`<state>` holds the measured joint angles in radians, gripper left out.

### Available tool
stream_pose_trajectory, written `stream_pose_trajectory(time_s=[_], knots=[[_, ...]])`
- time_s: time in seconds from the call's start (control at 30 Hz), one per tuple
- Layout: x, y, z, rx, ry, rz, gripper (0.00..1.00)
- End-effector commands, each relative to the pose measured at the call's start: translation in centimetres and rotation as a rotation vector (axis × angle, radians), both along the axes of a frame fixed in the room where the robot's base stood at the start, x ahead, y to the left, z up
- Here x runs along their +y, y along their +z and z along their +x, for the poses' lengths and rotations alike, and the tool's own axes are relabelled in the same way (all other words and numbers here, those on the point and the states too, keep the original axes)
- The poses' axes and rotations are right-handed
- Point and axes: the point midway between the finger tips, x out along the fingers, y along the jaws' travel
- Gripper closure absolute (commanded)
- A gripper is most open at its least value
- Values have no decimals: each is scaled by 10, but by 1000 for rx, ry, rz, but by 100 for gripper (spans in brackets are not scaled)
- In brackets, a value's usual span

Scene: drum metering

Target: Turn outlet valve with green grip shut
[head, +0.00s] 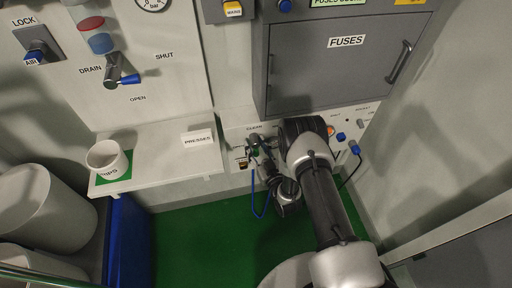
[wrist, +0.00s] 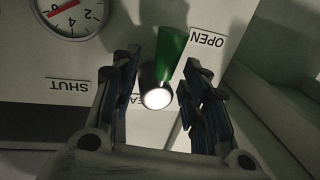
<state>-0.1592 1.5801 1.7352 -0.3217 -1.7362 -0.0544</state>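The outlet valve shows in the wrist view, with a dark hub and a bright round end (wrist: 157,98) and a green grip (wrist: 171,48) that points up in the picture, leaning toward the upside-down OPEN label (wrist: 207,38). The SHUT label (wrist: 68,84) is at the left. My gripper (wrist: 163,80) is open, with one finger on each side of the valve and visible gaps between. In the head view my gripper (head: 260,150) is at the low wall panel under the CLEAN label, and only a bit of green shows there.
A dial gauge (wrist: 70,12) is at the upper left of the wrist view. In the head view, a shelf (head: 155,150) with a white cup (head: 107,160) juts out to the left. The grey FUSES cabinet (head: 345,65) is above my arm. A blue hose (head: 256,200) hangs below my gripper.

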Motion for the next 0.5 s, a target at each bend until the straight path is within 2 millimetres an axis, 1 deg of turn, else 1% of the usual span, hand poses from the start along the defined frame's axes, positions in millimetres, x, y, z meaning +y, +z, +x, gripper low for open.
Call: stream_pose_trajectory(time_s=[0.03, 0.4, 0.47, 0.5], knots=[[0, 0, 0, 0, 0, 0, 64], [1, -1, -1, 1, 4, 0, 89], [1, -1, -1, 1, 5, 0, 93], [2, -1, -1, 1, 5, 0, 93]])
